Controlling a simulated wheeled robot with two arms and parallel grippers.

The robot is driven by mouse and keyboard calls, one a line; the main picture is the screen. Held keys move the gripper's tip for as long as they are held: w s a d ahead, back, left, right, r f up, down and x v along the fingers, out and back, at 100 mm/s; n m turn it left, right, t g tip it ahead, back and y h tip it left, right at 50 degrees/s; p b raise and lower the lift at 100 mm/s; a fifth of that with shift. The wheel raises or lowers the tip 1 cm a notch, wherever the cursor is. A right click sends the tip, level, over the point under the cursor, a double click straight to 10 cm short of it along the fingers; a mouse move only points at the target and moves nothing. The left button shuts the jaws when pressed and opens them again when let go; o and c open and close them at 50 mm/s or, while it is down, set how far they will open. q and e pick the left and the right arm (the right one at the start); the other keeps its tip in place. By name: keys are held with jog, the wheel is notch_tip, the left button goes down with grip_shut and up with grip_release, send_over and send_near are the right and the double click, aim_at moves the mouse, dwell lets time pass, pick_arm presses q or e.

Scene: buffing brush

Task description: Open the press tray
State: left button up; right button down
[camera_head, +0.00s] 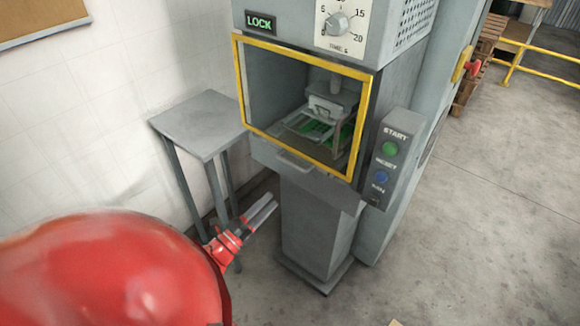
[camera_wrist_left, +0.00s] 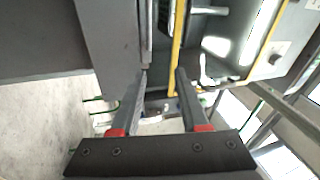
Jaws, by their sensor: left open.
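The press (camera_head: 320,235) is a grey machine with a yellow-framed opening (camera_head: 240,80). Its tray front (camera_head: 330,186) sits at the bottom of the opening, with a metal bar handle (camera_head: 294,160) on it. Inside the opening there is a fixture (camera_head: 333,107) over something green. My left gripper (camera_head: 268,205) is open and empty, below and to the left of the handle, apart from it. In the left wrist view the open fingers (camera_wrist_left: 162,80) point toward grey panels and a yellow frame edge (camera_wrist_left: 178,45). My right gripper is not in view.
A grey side table (camera_head: 205,120) stands left of the press against the white wall. A control panel (camera_head: 388,160) with START and other buttons is on the right of the press. A timer dial (camera_head: 338,24) and a LOCK sign (camera_head: 261,23) are above.

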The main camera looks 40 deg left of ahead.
pick_arm(q)
jog(key=y, duration=0.2)
send_near(290, 164)
jog(key=shift+g, duration=0.4)
jog(key=shift+w+r+p, duration=0.35)
jog(key=shift+w+p, duration=0.4)
jog(key=shift+w, duration=0.95)
jog(key=shift+w+r+p, duration=0.4)
jog(key=shift+w+p, duration=0.35)
jog(key=shift+w, duration=0.95)
jog(key=shift+w+r+p, duration=0.35)
jog(key=shift+w+p, duration=0.4)
jog(key=shift+w, duration=0.95)
jog(key=shift+c, duration=0.3)
grip_shut()
